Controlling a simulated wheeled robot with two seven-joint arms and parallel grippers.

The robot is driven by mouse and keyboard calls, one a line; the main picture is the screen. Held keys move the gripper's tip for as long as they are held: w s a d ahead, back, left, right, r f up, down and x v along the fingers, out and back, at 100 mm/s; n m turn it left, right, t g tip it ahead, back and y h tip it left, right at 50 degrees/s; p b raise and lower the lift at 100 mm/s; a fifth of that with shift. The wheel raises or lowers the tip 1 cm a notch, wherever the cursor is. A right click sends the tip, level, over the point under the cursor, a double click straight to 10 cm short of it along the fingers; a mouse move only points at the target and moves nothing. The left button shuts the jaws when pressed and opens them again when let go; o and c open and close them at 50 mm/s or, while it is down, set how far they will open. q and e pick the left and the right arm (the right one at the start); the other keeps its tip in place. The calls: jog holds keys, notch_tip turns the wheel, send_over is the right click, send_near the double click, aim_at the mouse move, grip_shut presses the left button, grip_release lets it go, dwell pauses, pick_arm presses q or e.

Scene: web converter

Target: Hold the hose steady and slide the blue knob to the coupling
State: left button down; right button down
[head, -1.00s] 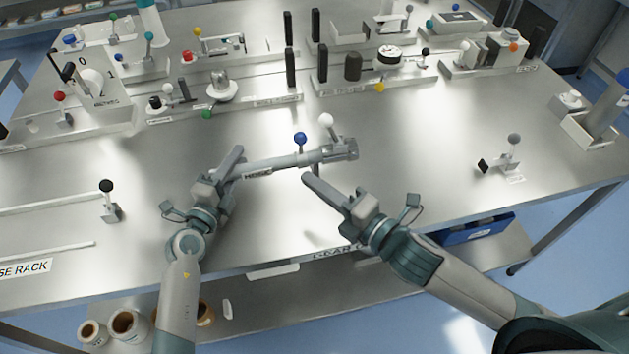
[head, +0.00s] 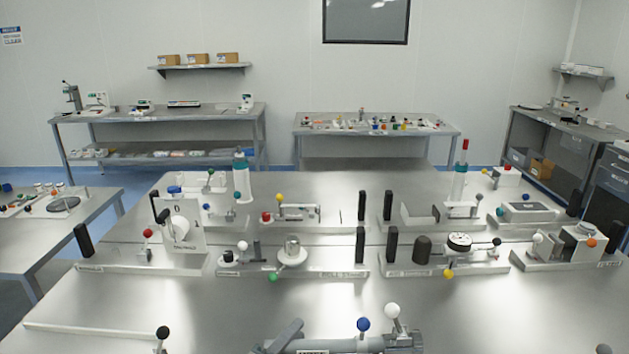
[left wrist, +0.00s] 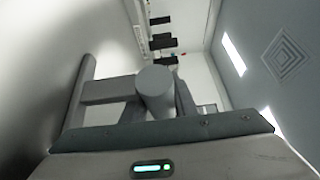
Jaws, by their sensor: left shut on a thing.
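The grey hose (head: 335,346) lies along the bottom edge of the head view, partly cut off. The blue knob (head: 363,324) stands up from it on a short stem. The white knob (head: 392,311) stands just right of the blue one, next to the grey coupling (head: 406,342) at the hose's right end. My left gripper (head: 284,338) is at the hose's left part, shut on it. In the left wrist view the hose's round grey end (left wrist: 155,80) shows at the gripper's fingers. My right gripper is out of view.
Fixture plates with coloured knobs stand in rows behind, including a dial gauge (head: 459,242) and black posts (head: 361,245). The bench between the hose and fixtures is clear.

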pick_arm(q)
jog(key=shift+s+f, duration=0.1)
jog(key=shift+f, duration=0.25)
jog(key=c, duration=1.5)
grip_release()
jog(key=shift+c, duration=0.2)
jog(key=shift+o, duration=1)
jog(key=shift+r, duration=0.1)
jog(key=shift+r, duration=0.15)
jog(key=v, duration=1.1)
jog(key=shift+s+a, duration=0.3)
jog(key=shift+a, duration=0.05)
